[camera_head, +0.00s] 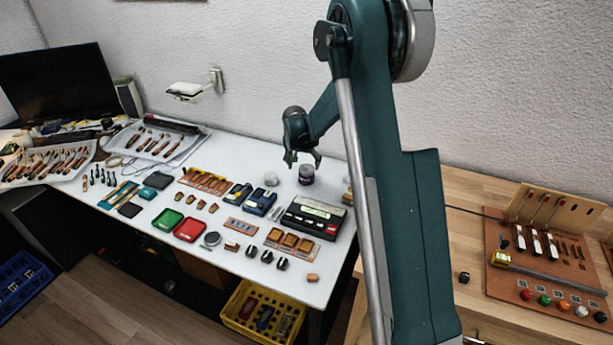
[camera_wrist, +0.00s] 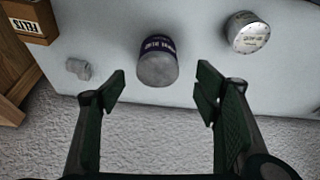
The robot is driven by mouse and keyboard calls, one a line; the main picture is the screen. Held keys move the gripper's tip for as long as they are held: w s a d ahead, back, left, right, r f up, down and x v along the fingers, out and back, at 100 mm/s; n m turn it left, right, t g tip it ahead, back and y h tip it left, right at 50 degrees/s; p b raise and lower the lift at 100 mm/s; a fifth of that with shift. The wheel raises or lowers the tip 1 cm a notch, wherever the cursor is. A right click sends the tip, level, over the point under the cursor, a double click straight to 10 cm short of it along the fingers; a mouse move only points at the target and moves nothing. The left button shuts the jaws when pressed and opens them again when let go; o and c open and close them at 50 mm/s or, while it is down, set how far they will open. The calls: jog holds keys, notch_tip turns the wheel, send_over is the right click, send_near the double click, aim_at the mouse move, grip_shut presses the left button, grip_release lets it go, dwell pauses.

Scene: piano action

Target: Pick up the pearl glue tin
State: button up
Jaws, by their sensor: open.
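A tin with a dark blue-purple label and grey lid (camera_wrist: 158,65), which I take for the pearl glue tin, stands on the white table near its wall-side edge. Its lettering is upside down and too small to read surely. It also shows in the head view as a small purple tin (camera_head: 306,176). My gripper (camera_wrist: 161,88) is open and empty, with the tin beyond its fingertips and roughly centred between them. In the head view, my gripper (camera_head: 303,160) hangs just above the tin, fingers pointing down. I cannot tell the exact gap.
A white round tin (camera_wrist: 248,32) stands to one side, also seen in the head view (camera_head: 271,179). A small grey cylinder (camera_wrist: 78,69) and a box marked FELTS (camera_wrist: 30,20) lie on the other side. A dark-and-red case (camera_head: 313,217) sits in front. The wall is close behind.

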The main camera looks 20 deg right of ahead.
aim_at(306, 169)
jog(key=shift+x, duration=1.25)
jog(key=shift+f, duration=0.15)
jog(key=shift+b+x, duration=0.9)
jog(key=shift+x, duration=1.6)
jog(key=shift+s+d, duration=0.1)
jog(key=shift+d, duration=0.05)
jog(key=shift+c, duration=0.4)
jog(key=c, duration=1)
